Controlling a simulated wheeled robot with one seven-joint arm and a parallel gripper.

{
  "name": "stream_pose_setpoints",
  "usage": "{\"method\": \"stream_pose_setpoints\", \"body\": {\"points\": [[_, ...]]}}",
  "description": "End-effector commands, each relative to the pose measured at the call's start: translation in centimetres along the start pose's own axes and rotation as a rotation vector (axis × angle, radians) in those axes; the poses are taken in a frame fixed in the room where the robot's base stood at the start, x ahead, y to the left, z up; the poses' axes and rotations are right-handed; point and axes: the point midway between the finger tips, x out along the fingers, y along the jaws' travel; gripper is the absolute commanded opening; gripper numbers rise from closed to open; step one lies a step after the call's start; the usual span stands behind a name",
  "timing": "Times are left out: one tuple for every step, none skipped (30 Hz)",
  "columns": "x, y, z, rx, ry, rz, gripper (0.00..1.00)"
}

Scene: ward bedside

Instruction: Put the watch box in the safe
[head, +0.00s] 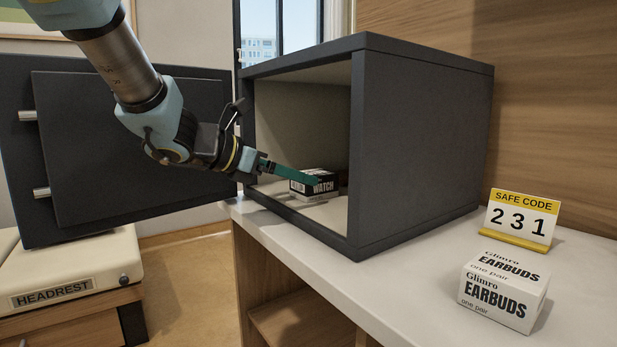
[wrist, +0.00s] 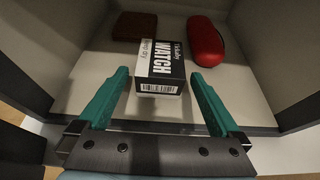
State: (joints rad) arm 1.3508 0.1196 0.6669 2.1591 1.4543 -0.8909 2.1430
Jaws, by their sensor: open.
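The watch box (head: 322,187) is a small black and white carton lettered WATCH. It rests on the floor of the safe (head: 425,140), a dark grey cabinet with its door (head: 130,150) swung wide open to the left. My gripper (head: 290,172) reaches in through the safe's opening. In the wrist view the watch box (wrist: 162,68) lies just beyond and between the tips of my open green fingers (wrist: 160,90), with visible gaps at both sides. In the head view a finger hides part of the box's top.
Inside the safe, a brown wallet-like item (wrist: 135,26) lies behind left and a red case (wrist: 206,41) right of the box. On the counter (head: 400,290) stand an earbuds box (head: 503,292) and a safe code sign (head: 521,217) reading 231. A headrest unit (head: 70,275) is below the door.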

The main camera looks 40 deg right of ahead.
Motion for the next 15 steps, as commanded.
{"method": "stream_pose_setpoints", "body": {"points": [[-1.4,0.1,0.3,-0.001,-0.003,0.003,1.00],[-1.9,0.1,0.2,-0.002,-0.003,0.003,1.00],[-2.7,0.1,0.2,-0.001,-0.003,0.002,1.00],[-3.2,0.1,0.2,-0.002,-0.002,0.003,1.00],[-3.7,0.1,0.2,-0.002,-0.002,0.002,1.00],[-4.3,0.1,0.2,-0.002,-0.002,0.002,1.00],[-4.7,0.1,0.2,-0.002,-0.002,0.002,1.00],[-5.0,0.1,0.1,-0.001,-0.001,0.001,1.00],[-5.4,0.1,0.1,-0.001,-0.001,0.001,1.00],[-5.6,0.0,0.1,-0.001,-0.001,0.000,1.00],[-5.8,0.0,0.1,-0.001,-0.001,0.000,1.00],[-6.0,0.0,0.0,-0.001,0.000,-0.001,1.00],[-6.0,0.0,0.0,0.000,0.000,-0.001,1.00],[-6.1,0.0,0.0,0.000,0.001,-0.001,1.00],[-6.1,0.0,0.0,0.000,0.001,-0.001,1.00]]}}
